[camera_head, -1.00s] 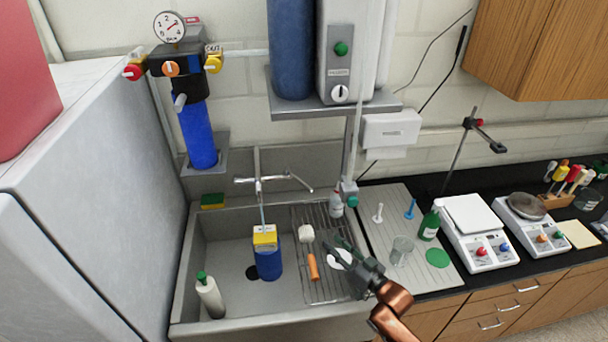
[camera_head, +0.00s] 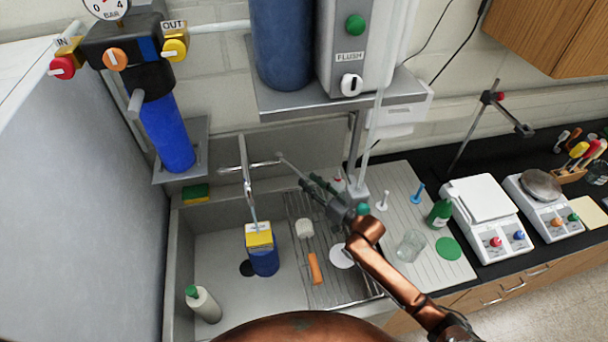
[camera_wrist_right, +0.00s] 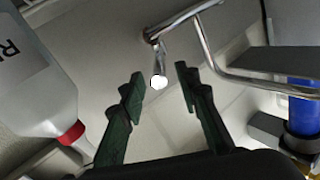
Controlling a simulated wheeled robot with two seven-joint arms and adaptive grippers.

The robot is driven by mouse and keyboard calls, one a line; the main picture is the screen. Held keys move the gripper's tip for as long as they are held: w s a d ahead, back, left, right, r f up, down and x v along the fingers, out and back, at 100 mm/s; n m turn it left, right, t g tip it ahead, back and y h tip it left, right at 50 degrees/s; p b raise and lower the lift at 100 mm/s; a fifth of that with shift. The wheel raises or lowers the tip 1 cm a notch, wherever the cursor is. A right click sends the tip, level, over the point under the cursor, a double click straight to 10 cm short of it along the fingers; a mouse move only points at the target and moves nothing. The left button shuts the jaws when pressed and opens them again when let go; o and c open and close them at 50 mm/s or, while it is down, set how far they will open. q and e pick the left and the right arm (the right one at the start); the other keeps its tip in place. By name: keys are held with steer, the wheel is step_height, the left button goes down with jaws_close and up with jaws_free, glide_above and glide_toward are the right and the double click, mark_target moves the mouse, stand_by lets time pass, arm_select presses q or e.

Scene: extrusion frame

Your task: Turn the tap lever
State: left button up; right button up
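The chrome tap (camera_head: 247,172) stands at the back of the sink. Its lever (camera_head: 293,168) slants toward my right gripper (camera_head: 312,184) in the head view. In the right wrist view the lever (camera_wrist_right: 160,62) ends in a round white tip, which shows between the two dark green fingers of my right gripper (camera_wrist_right: 158,88). The fingers are open, with a gap on both sides of the tip, and I see no contact. Whether the tip is level with the fingertips or beyond them is hard to tell. My left gripper is not in view.
A white bottle with a red cap (camera_wrist_right: 40,95) is close on the left in the wrist view. The sink (camera_head: 215,245) holds a blue container with a yellow top (camera_head: 263,262), a green-capped bottle (camera_head: 204,304) and a wire rack (camera_head: 325,290). A shelf (camera_head: 300,98) overhangs the back.

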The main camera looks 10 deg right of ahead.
mark_target(304, 175)
steer(key=x, duration=0.3)
steer(key=shift+w, duration=0.15)
steer(key=shift+w+a, duration=0.1)
steer(key=c, duration=0.4)
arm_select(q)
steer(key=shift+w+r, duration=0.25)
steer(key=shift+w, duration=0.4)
arm_select(e)
jaws_close()
